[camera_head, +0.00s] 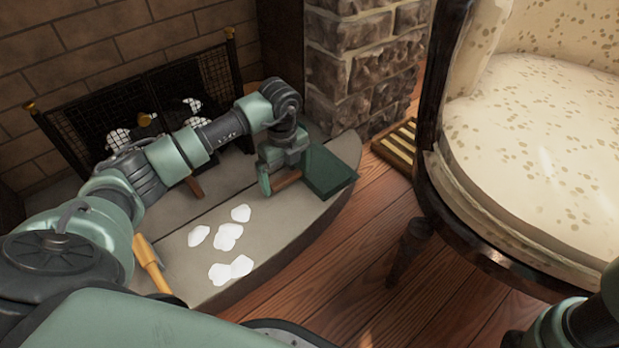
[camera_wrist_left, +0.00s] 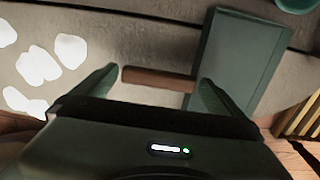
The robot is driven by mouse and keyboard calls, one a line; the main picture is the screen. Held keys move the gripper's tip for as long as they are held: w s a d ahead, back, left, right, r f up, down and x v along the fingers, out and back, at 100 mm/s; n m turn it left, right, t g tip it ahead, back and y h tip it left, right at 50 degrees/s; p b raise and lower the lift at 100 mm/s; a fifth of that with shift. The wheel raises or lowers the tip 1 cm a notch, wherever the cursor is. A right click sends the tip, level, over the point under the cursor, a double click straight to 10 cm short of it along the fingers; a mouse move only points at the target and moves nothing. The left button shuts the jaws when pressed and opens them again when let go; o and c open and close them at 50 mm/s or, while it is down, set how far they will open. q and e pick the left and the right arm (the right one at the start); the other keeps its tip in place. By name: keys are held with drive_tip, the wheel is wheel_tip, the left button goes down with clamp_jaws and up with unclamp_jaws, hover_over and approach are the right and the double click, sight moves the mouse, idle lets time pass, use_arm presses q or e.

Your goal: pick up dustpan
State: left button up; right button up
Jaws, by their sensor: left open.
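The dustpan (camera_head: 329,171) is a dark green flat pan with a brown wooden handle, lying on the grey stone hearth near its right end. My left gripper (camera_head: 278,186) is over the handle. In the left wrist view the dustpan (camera_wrist_left: 239,62) lies at upper right, and its handle (camera_wrist_left: 157,79) runs between the two fingers of my left gripper (camera_wrist_left: 155,88). The fingers are apart; I cannot tell whether either touches the handle. My right arm shows only at the lower right edge of the head view, with its gripper out of view.
Several white flakes (camera_head: 228,236) lie on the hearth (camera_head: 290,225). A wooden-handled tool (camera_head: 150,262) lies at its left. A fireplace screen (camera_head: 140,100) and stone pillar (camera_head: 361,62) stand behind. A cream chair (camera_head: 540,150) stands on the wooden floor at right, near a floor vent (camera_head: 398,143).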

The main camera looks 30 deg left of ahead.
use_arm(q)
drive_tip(key=shift+r, duration=0.1)
drive_tip(key=c, duration=1.8)
drive_tip(key=shift+c, duration=0.2)
drive_tip(key=shift+r, duration=0.15)
